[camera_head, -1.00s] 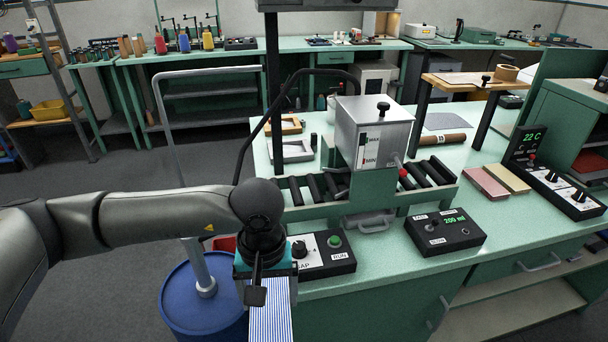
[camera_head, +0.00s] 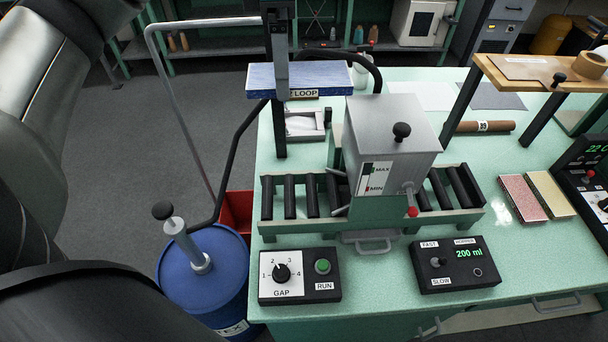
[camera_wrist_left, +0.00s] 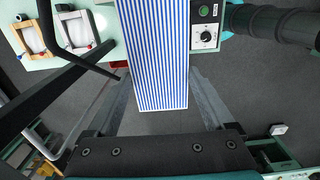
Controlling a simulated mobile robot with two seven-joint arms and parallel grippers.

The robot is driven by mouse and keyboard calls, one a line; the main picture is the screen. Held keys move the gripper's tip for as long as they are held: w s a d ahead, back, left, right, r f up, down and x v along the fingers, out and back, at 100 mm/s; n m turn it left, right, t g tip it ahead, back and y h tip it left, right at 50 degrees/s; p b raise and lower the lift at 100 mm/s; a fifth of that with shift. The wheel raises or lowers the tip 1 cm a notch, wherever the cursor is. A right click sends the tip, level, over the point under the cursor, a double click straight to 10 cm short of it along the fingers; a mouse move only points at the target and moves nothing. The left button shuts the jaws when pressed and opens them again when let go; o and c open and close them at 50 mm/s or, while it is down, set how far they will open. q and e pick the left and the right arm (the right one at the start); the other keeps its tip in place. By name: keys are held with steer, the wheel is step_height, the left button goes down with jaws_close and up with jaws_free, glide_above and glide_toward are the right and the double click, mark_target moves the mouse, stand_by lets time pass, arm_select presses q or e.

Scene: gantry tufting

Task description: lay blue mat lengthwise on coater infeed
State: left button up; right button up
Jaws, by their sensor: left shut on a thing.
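The blue mat (camera_head: 325,76), striped white and blue along its length with a LOOP label on its near edge, is held in the air over the back left of the bench. In the head view its long side runs left to right, roughly level. My left gripper (camera_head: 281,78) is shut on it towards its left end. In the left wrist view the mat (camera_wrist_left: 155,45) covers the fingertips. The coater (camera_head: 392,140) has its left-hand rollers, the infeed (camera_head: 312,197), bare below and nearer than the mat. My right gripper is not in view.
The GAP and RUN box (camera_head: 300,276) and the 200 ml box (camera_head: 459,264) sit in front of the coater. A tray (camera_head: 303,124) lies behind the rollers by a black post (camera_head: 281,135). A blue drum (camera_head: 205,270) with a pump stands left of the bench.

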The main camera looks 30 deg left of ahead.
arm_select(q)
step_height(320, 180, down, 8)
steer(key=b, duration=0.2)
glide_above(290, 194)
step_height(290, 194, down, 16)
steer(key=shift+r, duration=0.2)
step_height(290, 194, down, 4)
steer(key=shift+f, duration=0.1)
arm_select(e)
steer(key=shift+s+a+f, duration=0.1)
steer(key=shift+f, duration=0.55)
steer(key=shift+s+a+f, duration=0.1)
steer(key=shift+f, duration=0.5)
arm_select(q)
steer(key=shift+f+b, duration=0.1)
steer(key=shift+b, duration=0.2)
steer(key=o, duration=1.1)
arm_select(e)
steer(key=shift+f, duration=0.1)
